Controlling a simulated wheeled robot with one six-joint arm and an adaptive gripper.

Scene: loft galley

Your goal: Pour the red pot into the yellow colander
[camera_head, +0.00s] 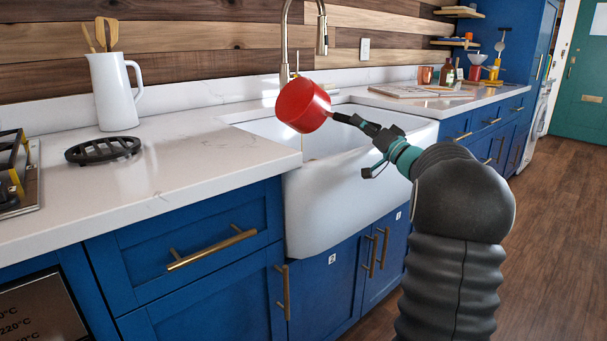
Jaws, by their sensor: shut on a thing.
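The red pot (303,107) is in the air over the white sink (335,205), clearly tilted. Its dark handle points right toward my gripper (376,137), which is shut on that handle. My arm reaches in from the right, over the sink's front side. I see no yellow colander. Much of the sink's inside is hidden by its front wall and the pot, so I cannot tell what lies in it. No contents leaving the pot can be made out.
A tall faucet (285,45) rises behind the pot. A white pitcher with wooden utensils (115,92) and a black trivet (103,150) stand on the left counter (190,165). A board (405,91) and bottles lie farther right. The floor at right is clear.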

